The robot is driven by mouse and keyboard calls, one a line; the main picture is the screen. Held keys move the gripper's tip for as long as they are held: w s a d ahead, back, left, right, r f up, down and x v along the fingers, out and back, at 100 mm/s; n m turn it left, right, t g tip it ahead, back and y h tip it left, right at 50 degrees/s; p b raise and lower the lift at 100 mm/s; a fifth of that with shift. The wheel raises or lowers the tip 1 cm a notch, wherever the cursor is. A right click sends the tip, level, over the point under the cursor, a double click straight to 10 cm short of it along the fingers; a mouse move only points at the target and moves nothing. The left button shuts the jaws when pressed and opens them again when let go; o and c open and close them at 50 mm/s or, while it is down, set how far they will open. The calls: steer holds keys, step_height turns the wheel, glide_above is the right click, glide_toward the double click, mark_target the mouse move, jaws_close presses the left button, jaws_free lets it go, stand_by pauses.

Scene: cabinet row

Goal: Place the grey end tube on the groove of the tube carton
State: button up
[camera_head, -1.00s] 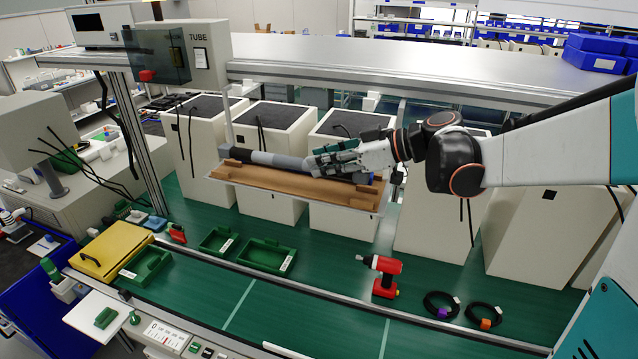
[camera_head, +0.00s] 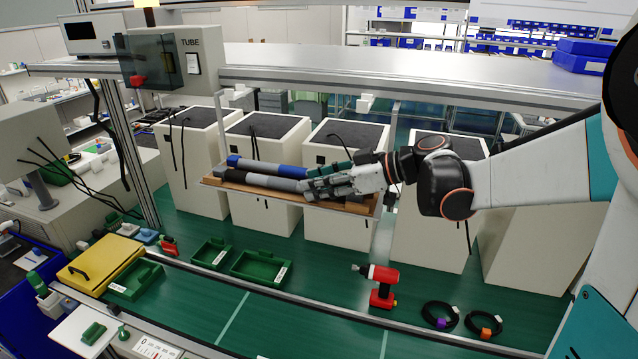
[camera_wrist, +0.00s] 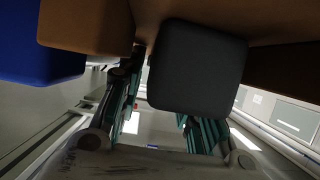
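The grey end tube (camera_head: 270,183), grey with a dark left end, lies low along the front of the brown tube carton (camera_head: 236,187) in the head view. My gripper (camera_head: 318,187) is at the tube's right part, with its fingers around it and seemingly shut on it. In the wrist view the tube's dark end (camera_wrist: 198,65) hides part of one finger of my gripper (camera_wrist: 160,95). The brown carton (camera_wrist: 85,22) shows close by. Whether the tube is fully seated in the groove is hidden.
A blue-ended tube (camera_head: 290,171) lies on the carton behind the grey one; a blue end (camera_wrist: 40,42) shows in the wrist view. White bins (camera_head: 268,205) stand below and behind. A red drill (camera_head: 382,285) and green trays (camera_head: 258,267) lie on the green bench.

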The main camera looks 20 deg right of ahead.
steer(key=shift+r, duration=0.15)
steer(key=shift+s+d+r, duration=0.1)
steer(key=shift+d, duration=0.1)
steer(key=b+v, duration=0.1)
steer(key=v, duration=1)
steer(key=shift+s+d+r, duration=0.15)
steer(key=shift+s+d, duration=0.05)
